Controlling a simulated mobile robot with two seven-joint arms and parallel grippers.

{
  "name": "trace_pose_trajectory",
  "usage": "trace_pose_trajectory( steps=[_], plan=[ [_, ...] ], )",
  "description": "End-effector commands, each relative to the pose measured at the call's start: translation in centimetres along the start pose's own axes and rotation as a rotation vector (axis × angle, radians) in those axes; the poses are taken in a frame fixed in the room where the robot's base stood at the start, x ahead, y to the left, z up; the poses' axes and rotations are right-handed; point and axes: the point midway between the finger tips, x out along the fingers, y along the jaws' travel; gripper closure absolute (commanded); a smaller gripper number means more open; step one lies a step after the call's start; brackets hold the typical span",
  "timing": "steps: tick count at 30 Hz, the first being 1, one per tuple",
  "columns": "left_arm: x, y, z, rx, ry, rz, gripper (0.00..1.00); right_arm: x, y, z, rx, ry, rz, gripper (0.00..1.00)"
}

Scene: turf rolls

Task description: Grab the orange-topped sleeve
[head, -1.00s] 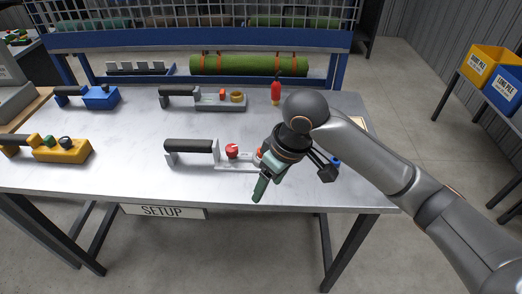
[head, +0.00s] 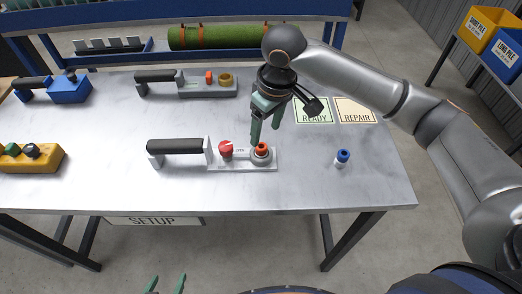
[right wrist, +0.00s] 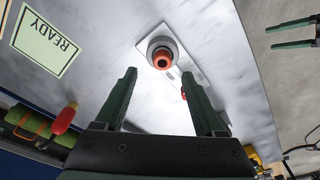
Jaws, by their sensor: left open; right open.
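The orange-topped sleeve (head: 262,150) stands in a grey round seat at the right end of a pale plate with a black handle. The right wrist view shows its orange top (right wrist: 162,57) from above, beyond and between my fingertips. My right gripper (head: 265,136) is open and empty, pointing down, close to the sleeve and apparently just behind it. Its two green fingers also show in the right wrist view (right wrist: 160,75).
A red knob (head: 226,149) sits just left of the sleeve on the same plate. A blue-topped sleeve (head: 342,159) stands alone to the right. READY (head: 313,113) and REPAIR (head: 355,112) cards lie behind. Bare metal tabletop (head: 310,185) surrounds these.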

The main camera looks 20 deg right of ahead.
Motion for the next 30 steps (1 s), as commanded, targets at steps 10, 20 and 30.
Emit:
trace_pose_trajectory(
  steps=[10, 20, 30],
  plan=[
    [0.1, 0.0, -0.2, 0.001, 0.004, 0.000, 0.23, 4.1, -0.4, 0.0, 0.000, -0.002, -0.001, 0.29],
    [0.2, 0.0, -0.2, 0.001, 0.007, 0.000, 0.23, 5.6, -0.4, 0.0, -0.001, 0.002, -0.001, 0.29],
    [0.2, 0.0, -0.3, 0.001, 0.008, 0.000, 0.23, 5.6, -0.4, 0.0, -0.001, 0.001, -0.001, 0.59]
  ],
)
